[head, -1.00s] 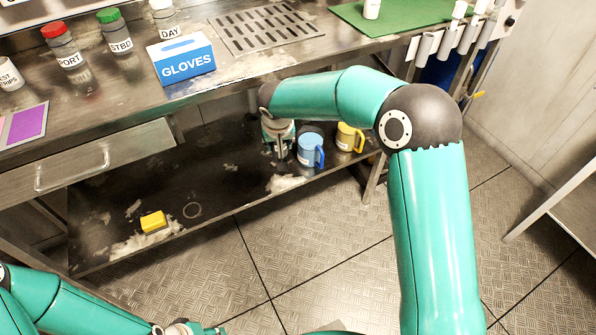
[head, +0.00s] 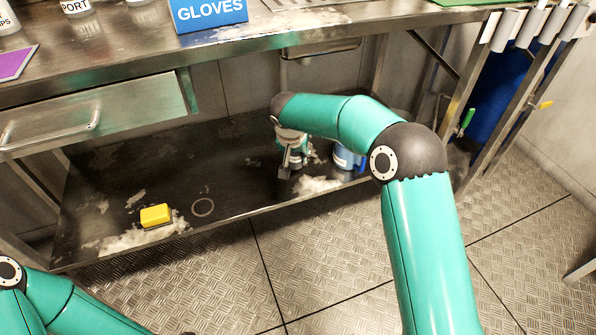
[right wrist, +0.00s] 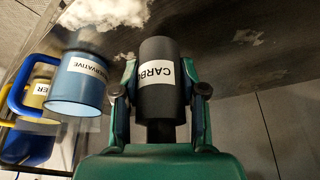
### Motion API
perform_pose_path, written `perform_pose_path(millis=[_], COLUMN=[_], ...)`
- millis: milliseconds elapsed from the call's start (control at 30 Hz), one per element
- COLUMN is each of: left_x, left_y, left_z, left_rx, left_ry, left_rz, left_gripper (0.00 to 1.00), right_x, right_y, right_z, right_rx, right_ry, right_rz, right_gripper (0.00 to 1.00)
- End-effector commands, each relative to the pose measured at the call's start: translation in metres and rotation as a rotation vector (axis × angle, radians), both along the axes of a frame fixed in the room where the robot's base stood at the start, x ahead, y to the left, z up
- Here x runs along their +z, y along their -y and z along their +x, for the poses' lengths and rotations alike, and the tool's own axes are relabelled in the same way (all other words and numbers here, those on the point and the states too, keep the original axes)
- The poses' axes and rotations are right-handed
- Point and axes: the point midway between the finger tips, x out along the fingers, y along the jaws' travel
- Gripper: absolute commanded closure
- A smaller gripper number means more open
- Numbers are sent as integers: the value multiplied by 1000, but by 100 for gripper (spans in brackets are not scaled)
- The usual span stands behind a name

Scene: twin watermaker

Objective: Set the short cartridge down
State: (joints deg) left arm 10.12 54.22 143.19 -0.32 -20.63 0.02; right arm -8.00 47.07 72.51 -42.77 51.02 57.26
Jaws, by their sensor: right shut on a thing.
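My right gripper (right wrist: 160,98) is shut on a short black cartridge (right wrist: 158,75), gripping it by its sides. Its white label, partly visible, starts with "CARB" and reads upside down in the right wrist view. In the head view my right gripper (head: 290,164) is low over the dark lower shelf (head: 130,170), under the bench. The wrist and fingers cover most of the cartridge there. I cannot tell whether its base touches the shelf.
A blue mug (head: 346,157) stands close right of my right gripper, partly behind my arm. A yellow mug (right wrist: 36,98) is beyond it. A yellow block (head: 155,215) and a ring mark (head: 203,207) lie left on the shelf. The shelf's middle is clear.

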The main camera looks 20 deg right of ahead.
Motion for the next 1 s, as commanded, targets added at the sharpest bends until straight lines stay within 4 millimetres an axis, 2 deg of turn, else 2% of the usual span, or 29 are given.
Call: perform_pose_path(millis=[400, 767, 800, 933, 1000], left_x=[-23, -24, -24, -23, -23], left_y=[0, 0, 0, 0, 0], left_z=[0, 0, 0, 0, 0], left_rx=[0, 0, 0, 0, 0], left_ry=[0, 0, 0, 0, 0], left_rz=[0, 0, 0, 0, 0], left_gripper=[60, 60, 60, 60, 60], right_x=[-52, -55, -55, -54, -54], right_y=[3, 3, 3, 3, 3], right_z=[-1, -1, -1, -1, -1], right_rx=[-4, -5, -5, -5, -5], right_ry=[0, 1, 0, 0, 0], right_rz=[0, 0, 1, 1, 1], right_gripper=[99, 99, 55, 34, 33])
